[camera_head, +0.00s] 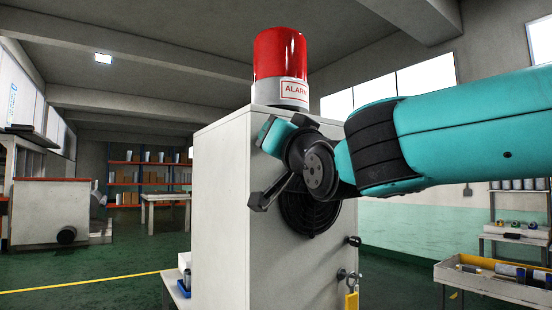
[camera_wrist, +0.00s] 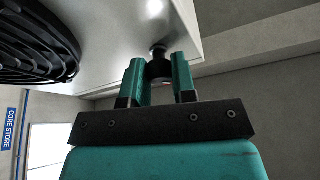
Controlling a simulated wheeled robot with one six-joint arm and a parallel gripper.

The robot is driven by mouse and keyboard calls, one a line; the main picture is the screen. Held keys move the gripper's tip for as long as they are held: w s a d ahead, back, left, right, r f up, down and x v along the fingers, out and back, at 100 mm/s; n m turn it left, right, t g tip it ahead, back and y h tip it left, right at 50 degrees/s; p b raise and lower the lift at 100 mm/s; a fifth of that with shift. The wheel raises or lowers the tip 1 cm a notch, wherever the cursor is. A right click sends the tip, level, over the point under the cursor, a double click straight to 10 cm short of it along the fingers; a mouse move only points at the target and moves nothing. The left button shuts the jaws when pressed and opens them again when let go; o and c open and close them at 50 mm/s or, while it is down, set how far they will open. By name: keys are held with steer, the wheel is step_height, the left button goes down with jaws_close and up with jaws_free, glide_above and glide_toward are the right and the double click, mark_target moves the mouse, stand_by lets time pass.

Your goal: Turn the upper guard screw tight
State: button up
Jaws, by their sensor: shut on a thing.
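The upper guard screw (camera_wrist: 158,67) shows in the wrist view as a dark knob on a short shaft at the cabinet face, near the cabinet's edge. My gripper (camera_wrist: 159,76) has its two teal fingers on either side of the knob and is shut on it. How far the screw is seated cannot be told. The black round guard (camera_wrist: 35,40) is at the upper left of the wrist view. In the head view the guard (camera_head: 308,215) is partly covered by my wrist, and the upper screw is hidden there.
A white cabinet (camera_head: 222,230) carries a red alarm lamp (camera_head: 280,60) on top. A dark knob (camera_head: 354,241) and a hasp with a yellow padlock (camera_head: 351,300) stick out from its face, lower right. A bin (camera_head: 480,283) stands farther right.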

steer(key=m+b, duration=0.1)
steer(key=m+h+b, duration=0.1)
steer(key=m, duration=0.1)
steer(key=m+h+b, duration=0.1)
steer(key=m+b, duration=0.1)
steer(key=shift+a+f, duration=0.1)
steer(key=shift+f, duration=0.15)
steer(key=shift+s+r+m+g+h+b, duration=0.15)
steer(key=shift+m+g+h+b, duration=0.35)
steer(key=shift+m, duration=2.05)
steer(key=shift+w+r+m+g+h+b, duration=0.15)
steer(key=shift+m+g+h, duration=0.65)
steer(key=shift+m, duration=1.7)
steer(key=shift+s+r+m+g+h+b, duration=0.15)
steer(key=shift+m+g+h+b, duration=0.4)
steer(key=shift+m, duration=2)
steer(key=o, duration=0.9)
steer(key=shift+o, duration=0.2)
steer(key=b+v, duration=0.1)
steer(key=v, duration=1.6)
steer(key=shift+s+a+r+b, duration=0.2)
steer(key=shift+r+b, duration=0.1)
steer(key=shift+b, duration=0.1)
